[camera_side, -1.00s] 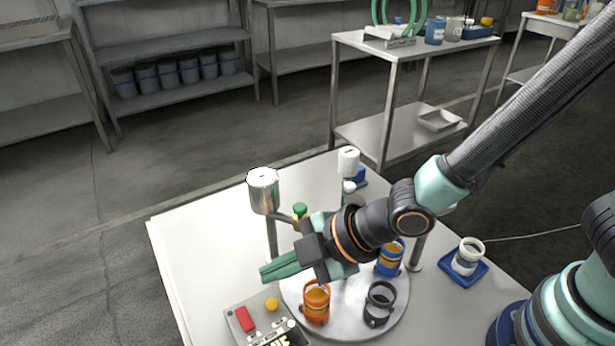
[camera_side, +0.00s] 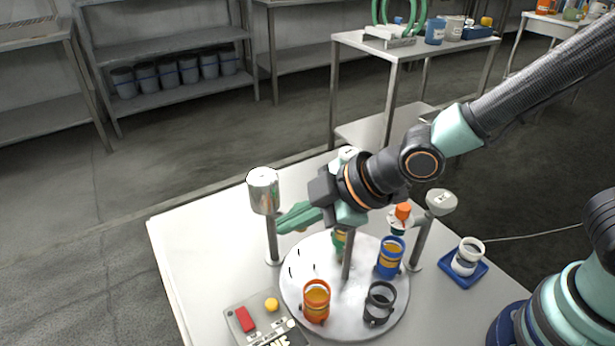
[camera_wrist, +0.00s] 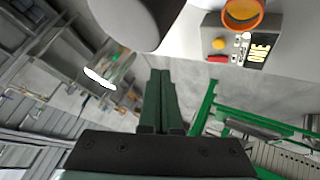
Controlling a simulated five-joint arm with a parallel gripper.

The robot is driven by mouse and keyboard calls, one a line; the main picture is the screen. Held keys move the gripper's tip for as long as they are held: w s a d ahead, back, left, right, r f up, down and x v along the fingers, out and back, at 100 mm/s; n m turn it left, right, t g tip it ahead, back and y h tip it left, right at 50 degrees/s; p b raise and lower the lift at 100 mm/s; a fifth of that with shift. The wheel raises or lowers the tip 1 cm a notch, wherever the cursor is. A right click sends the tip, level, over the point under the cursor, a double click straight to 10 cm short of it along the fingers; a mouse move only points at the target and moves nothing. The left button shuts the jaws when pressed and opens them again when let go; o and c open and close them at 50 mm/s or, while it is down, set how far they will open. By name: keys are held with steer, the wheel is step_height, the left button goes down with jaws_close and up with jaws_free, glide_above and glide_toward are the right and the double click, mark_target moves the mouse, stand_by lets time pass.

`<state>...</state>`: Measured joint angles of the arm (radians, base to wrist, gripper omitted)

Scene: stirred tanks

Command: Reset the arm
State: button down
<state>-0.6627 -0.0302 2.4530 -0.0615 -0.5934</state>
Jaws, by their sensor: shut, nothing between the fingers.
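My gripper (camera_side: 296,217) is shut and empty in the side view. It is raised above the round plate, with its green fingers pointing left toward the silver motor head (camera_side: 263,192) on its post. In the wrist view the closed fingers (camera_wrist: 164,85) lie together with nothing between them. On the round plate (camera_side: 345,323) stand an orange cup (camera_side: 316,300), a dark grey cup (camera_side: 379,303) and a blue cup (camera_side: 390,257). A green-and-yellow item (camera_side: 340,244) stands partly hidden below my wrist.
A control box (camera_side: 262,318) with a red and a yellow button sits at the table's front left. A white jar (camera_side: 467,256) stands in a blue tray at right. A post with a pale head (camera_side: 440,202) rises nearby. The table's left side is clear.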

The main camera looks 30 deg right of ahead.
steer(key=w+d+r+m+h, duration=0.1)
steer(key=d+r+m+h, duration=0.2)
steer(key=d, duration=0.4)
steer(key=w+d+r+m, duration=0.1)
steer(key=d+r+m, duration=0.25)
steer(key=d, duration=0.35)
steer(key=s+d+r+m+h, duration=0.1)
steer(key=s+d+m, duration=0.2)
steer(key=d, duration=0.3)
steer(key=s+d+r+m+g+h, duration=0.1)
steer(key=s+d+m, duration=0.3)
steer(key=d+m, duration=0.1)
steer(key=shift+d+r+h, duration=0.3)
steer(key=shift+d+r, duration=0.05)
steer(key=shift+d, duration=0.25)
